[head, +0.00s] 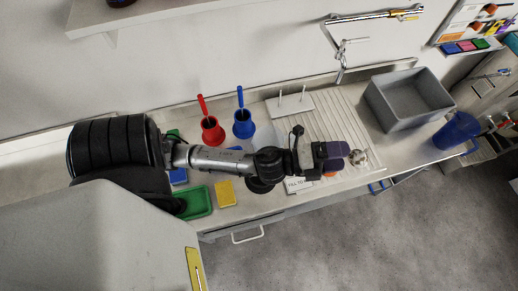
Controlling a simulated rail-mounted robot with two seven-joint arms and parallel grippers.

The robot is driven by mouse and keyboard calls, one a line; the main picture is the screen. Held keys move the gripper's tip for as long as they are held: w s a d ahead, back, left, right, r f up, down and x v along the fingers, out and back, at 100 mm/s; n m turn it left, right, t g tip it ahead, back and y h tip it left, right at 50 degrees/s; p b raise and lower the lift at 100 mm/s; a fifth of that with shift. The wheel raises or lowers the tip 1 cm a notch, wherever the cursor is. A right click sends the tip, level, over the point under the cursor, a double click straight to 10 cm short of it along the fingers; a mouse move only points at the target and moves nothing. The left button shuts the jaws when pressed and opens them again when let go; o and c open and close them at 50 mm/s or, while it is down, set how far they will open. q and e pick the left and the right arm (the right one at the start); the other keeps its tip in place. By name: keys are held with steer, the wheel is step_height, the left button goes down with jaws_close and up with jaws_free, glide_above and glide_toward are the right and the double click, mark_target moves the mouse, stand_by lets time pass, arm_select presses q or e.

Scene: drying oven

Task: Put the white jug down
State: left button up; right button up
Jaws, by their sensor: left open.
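My left arm reaches in from the left across the bench, and its open gripper (340,155) is over the right part of the ribbed draining board (347,118). A small shiny pale round thing (358,158) shows just beyond the gripper's tips; I cannot tell what it is or whether it touches them. I cannot make out a white jug for certain, and the gripper and wrist hide part of the board beneath. My right gripper is not in view.
A red vessel (211,131) and a blue vessel (243,126) stand behind my arm. A grey tub (408,100) and a blue cup (456,131) stand to the right. A yellow block (226,193) and green tray (194,203) lie near the front edge. A tap (341,60) is behind.

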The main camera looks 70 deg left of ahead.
arm_select(q)
steer(key=s+a+f+n+g+y, duration=0.35)
steer(key=f+n+y, duration=0.35)
steer(key=n, duration=0.3)
steer(key=s+d+f+n+g+h, duration=0.2)
steer(key=s+f+n+g, duration=0.7)
steer(key=s, duration=0.7)
step_height(320, 180, down, 2)
steer(key=d+g, duration=0.1)
steer(key=g, duration=0.2)
steer(key=shift+s+f, duration=0.15)
steer(key=shift+s, duration=0.15)
steer(key=shift+g, duration=0.25)
